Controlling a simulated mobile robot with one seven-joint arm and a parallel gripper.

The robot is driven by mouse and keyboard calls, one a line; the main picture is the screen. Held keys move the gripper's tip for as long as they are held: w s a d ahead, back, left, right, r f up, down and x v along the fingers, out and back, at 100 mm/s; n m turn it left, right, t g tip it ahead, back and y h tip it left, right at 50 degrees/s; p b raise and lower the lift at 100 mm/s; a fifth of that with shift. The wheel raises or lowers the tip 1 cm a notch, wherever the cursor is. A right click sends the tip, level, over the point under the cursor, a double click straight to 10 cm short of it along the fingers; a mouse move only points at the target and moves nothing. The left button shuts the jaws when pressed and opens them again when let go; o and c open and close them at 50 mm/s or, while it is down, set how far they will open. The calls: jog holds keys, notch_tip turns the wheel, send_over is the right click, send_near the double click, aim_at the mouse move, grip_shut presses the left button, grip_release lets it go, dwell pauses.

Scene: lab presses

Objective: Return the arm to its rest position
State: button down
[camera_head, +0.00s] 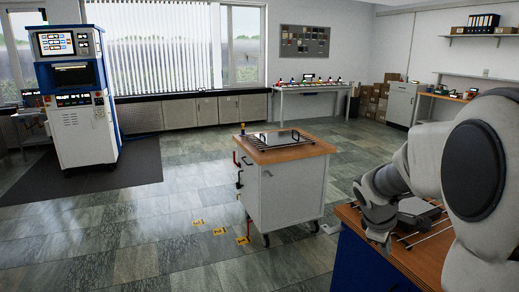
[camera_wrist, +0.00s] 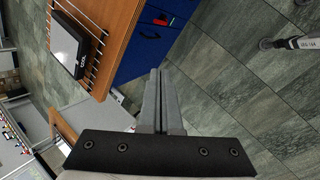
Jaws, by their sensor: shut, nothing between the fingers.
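My arm, white and grey with a dark round joint cover, fills the right side of the head view and reaches over a wooden-topped blue cabinet (camera_head: 352,262). The gripper's fingertips cannot be made out clearly in the head view. In the wrist view my gripper (camera_wrist: 163,78) shows as two grey fingers pressed together, shut and empty. It points past the edge of the blue cabinet (camera_wrist: 148,50), above the tiled floor. A grey and black box-like device (camera_wrist: 68,45) sits on a wire rack (camera_wrist: 98,50) on that cabinet's wooden top.
A white cart (camera_head: 290,190) with a wooden top and a tray (camera_head: 283,139) stands mid-floor. A tall white and blue machine (camera_head: 80,125) stands at the left on a dark mat (camera_head: 60,195). A bench (camera_head: 310,87) and boxes (camera_head: 375,103) line the back. The floor between is open.

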jog(key=s+a+r+m+y, duration=0.1)
jog(key=s+a+r+m, duration=0.2)
jog(key=s+a, duration=0.2)
jog(key=s+a+r+m+t+y+p, duration=0.1)
jog(key=s+a+r+m+y, duration=0.1)
jog(key=s, duration=0.8)
jog(key=s+a+r+m+t+y+p, duration=0.1)
jog(key=s+a+r+m, duration=0.3)
jog(key=s+a, duration=0.3)
jog(key=shift+s+a+r+m+y, duration=0.3)
jog(key=shift+s+a+r+y, duration=0.1)
jog(key=shift+a+r, duration=0.55)
